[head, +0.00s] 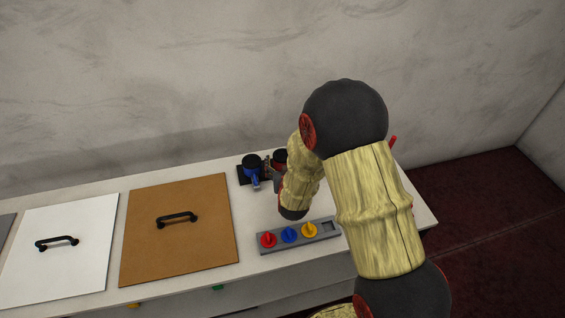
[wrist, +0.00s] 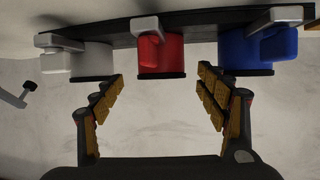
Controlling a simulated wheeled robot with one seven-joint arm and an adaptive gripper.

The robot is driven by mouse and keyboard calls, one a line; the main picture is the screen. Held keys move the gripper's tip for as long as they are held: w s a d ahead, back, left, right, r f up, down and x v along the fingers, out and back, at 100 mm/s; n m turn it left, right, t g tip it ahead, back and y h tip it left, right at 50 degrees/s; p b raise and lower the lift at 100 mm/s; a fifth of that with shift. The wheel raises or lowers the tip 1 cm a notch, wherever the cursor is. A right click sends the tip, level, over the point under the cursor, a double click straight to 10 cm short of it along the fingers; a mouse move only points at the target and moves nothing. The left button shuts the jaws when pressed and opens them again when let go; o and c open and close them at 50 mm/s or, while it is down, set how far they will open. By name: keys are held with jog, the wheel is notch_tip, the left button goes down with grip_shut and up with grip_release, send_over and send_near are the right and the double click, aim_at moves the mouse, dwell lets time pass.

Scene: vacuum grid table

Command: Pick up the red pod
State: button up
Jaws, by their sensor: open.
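A red pod-like block (wrist: 160,52) sits in the middle of a dark bar in the wrist view, with a grey lever over its top. My gripper (wrist: 162,82) is open, its two fingers apart on either side of and just short of the red block. In the head view a red piece with a dark top (head: 281,160) shows beside a blue one, partly hidden by my arm. My gripper is mostly hidden there behind the arm. A red knob-like piece (head: 268,240) also sits at the left of a grey rack; I cannot tell which one is called the pod.
A white block (wrist: 92,60) and a blue block (wrist: 245,50) flank the red one closely on the bar. The grey rack (head: 326,227) also holds a blue piece (head: 289,234) and a yellow piece (head: 309,230). Brown (head: 180,250) and white (head: 60,265) handled panels lie left.

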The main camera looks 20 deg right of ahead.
aim_at(282, 155)
jog(key=x, duration=0.3)
jog(key=b+x, duration=0.1)
jog(key=shift+w+r, duration=0.25)
jog(key=shift+w, duration=0.15)
jog(key=shift+c, duration=0.4)
jog(key=c, duration=1.4)
jog(key=shift+r, duration=0.1)
jog(key=shift+c, duration=0.3)
